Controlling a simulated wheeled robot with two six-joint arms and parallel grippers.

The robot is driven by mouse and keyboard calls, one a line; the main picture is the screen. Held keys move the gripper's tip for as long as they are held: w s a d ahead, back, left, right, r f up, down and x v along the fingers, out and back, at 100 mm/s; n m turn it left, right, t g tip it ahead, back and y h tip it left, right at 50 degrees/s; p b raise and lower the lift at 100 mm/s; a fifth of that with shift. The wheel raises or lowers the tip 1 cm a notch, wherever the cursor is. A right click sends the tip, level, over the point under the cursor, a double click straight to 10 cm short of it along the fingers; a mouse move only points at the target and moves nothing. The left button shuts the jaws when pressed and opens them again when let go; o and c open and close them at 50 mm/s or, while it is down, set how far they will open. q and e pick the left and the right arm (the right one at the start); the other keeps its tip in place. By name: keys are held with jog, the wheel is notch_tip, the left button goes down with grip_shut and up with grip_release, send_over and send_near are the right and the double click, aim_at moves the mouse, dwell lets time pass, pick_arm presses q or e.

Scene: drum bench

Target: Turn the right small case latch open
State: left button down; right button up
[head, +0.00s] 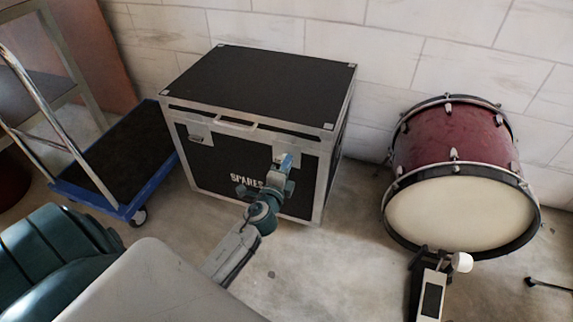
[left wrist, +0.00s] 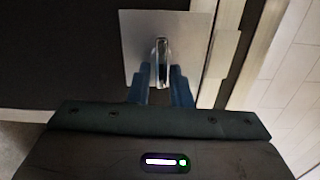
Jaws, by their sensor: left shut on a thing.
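The black case (head: 262,92) with metal edges stands on the floor against the wall, its lid down. Its left latch (head: 199,133) is a metal plate on the front. The right latch sits at the front right, mostly hidden behind my left gripper (head: 287,160) in the head view. In the left wrist view the right latch (left wrist: 190,28) is a square metal plate with a small upright turn piece (left wrist: 161,55) in its middle. My left gripper's blue fingers (left wrist: 163,85) are shut on that turn piece. My right gripper is not in view.
A metal handle (head: 220,123) is on the case front between the latches. A blue-edged trolley (head: 136,160) stands at left. A red bass drum (head: 455,180) with a pedal (head: 430,295) stands at right. Floor between case and drum is clear.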

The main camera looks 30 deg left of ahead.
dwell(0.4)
pick_arm(q)
jog(key=c, duration=1.5)
grip_release()
jog(key=b+v, duration=0.1)
jog(key=v, duration=1)
